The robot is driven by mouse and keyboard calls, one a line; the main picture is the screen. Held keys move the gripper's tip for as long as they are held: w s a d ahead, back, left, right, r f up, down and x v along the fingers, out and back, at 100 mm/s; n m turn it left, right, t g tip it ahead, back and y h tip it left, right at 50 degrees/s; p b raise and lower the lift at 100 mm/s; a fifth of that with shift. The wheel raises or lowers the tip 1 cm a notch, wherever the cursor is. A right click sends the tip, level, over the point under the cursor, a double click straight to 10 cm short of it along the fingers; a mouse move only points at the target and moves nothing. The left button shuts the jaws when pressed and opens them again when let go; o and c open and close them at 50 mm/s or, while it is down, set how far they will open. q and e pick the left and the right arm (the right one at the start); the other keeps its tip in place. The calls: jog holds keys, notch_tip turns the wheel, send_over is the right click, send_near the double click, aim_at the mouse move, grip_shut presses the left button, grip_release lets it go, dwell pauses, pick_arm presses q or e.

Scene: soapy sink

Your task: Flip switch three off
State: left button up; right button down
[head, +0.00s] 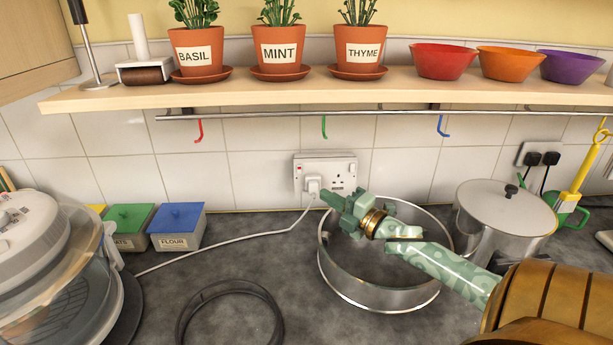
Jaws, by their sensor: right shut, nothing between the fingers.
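A white double wall socket (341,164) is on the tiled wall at centre. A white plug (313,185) sits in its left outlet, and its right outlet is empty. Small rocker switches show along its top, too small to read their positions. A second socket (522,154) at the right holds two black plugs (541,158). I see no numbers, so I cannot tell which switch is three. My right gripper (326,196) is green, shut and empty, its tip just below and right of the white plug; contact cannot be told. My left gripper is not in view.
A white cable (215,250) crosses the counter. The wooden shelf (230,95) and hook rail (270,115) overhang the socket.

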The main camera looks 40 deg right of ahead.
jog(key=b, duration=0.1)
send_near(299, 170)
jog(key=w+a, duration=0.4)
jog(key=w+d, duration=0.1)
jog(key=w+d+r+b, duration=0.1)
jog(key=shift+w+d, duration=0.25)
jog(key=shift+d, duration=0.05)
jog(key=p, duration=0.2)
jog(key=m+g+p, duration=0.1)
jog(key=shift+w+d+r+p, duration=0.15)
jog(key=shift+r+p, duration=0.2)
jog(key=shift+p, duration=0.05)
